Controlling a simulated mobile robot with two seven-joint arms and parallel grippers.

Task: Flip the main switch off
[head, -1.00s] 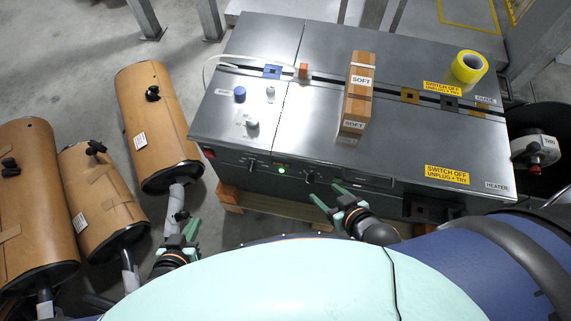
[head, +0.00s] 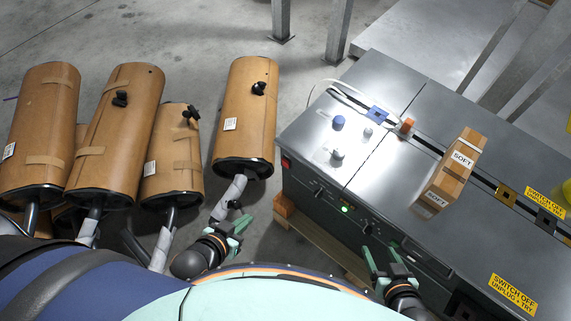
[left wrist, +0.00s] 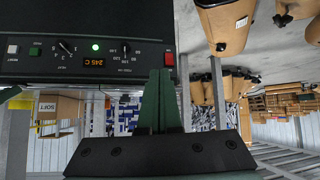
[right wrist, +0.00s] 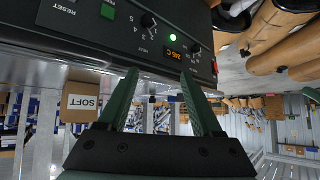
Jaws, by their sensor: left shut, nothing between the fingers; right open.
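The red main switch (head: 286,161) sits at the left end of the grey machine's (head: 330,205) front panel. It shows in the left wrist view (left wrist: 168,59) just beyond my fingertips, and in the right wrist view (right wrist: 214,67). I cannot tell its rocker position. The green lamp (left wrist: 96,47) is lit and the display (left wrist: 95,63) reads 245 C. My left gripper (head: 238,226) is shut and empty, left of the machine's front corner and apart from the switch. My right gripper (head: 386,262) is open and empty in front of the panel, right of the lamp.
A wooden pallet (head: 320,238) juts out under the machine. A SOFT block (head: 455,170), a blue knob (head: 338,122) and a pale cable are on top. Dark knobs line the panel.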

